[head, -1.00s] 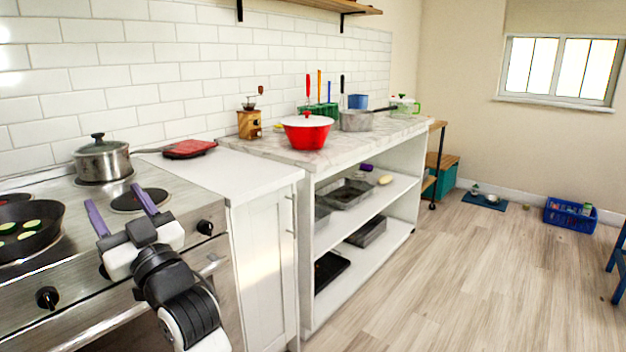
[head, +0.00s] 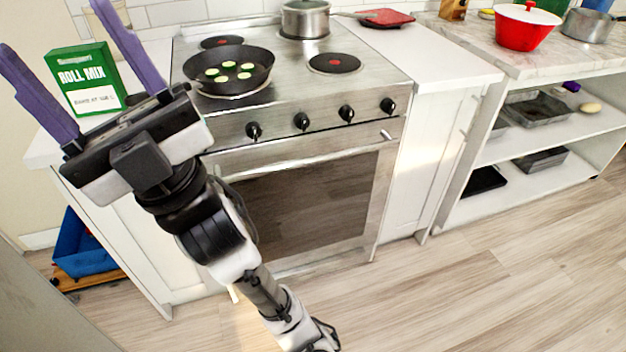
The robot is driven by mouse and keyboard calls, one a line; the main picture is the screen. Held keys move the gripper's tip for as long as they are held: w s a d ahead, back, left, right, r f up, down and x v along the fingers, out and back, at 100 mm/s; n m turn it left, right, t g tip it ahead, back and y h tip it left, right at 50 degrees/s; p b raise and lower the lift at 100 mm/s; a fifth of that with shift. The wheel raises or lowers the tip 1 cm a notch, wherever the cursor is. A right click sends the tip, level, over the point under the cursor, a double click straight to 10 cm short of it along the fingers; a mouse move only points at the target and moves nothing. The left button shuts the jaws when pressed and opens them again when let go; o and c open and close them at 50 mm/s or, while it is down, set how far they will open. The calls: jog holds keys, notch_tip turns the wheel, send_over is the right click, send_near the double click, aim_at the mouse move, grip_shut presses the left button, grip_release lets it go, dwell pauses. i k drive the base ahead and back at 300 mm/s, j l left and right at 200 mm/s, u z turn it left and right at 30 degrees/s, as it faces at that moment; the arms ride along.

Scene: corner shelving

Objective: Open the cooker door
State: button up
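The cooker (head: 300,160) is a stainless steel unit with a row of black knobs on its front. Its door (head: 310,205) has a dark glass window and looks shut. A long silver bar handle (head: 300,160) runs along the top of the door, its left end partly behind my arm. My gripper (head: 75,50) has two purple fingers spread wide apart, open and empty. It is at the left of the head view, in front of the counter left of the cooker, away from the door handle.
A frying pan (head: 228,70) with green slices and a steel pot (head: 305,18) stand on the hob. A green roll mix box (head: 88,78) is on the left counter behind the fingers. The wooden floor (head: 420,300) before the cooker and shelves is clear.

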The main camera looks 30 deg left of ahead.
aim_at(308, 198)
jog(key=u, duration=0.8)
jog(key=j+u, duration=0.1)
jog(key=j, duration=0.5)
jog(key=i+j, duration=0.15)
jog(key=i, duration=0.2)
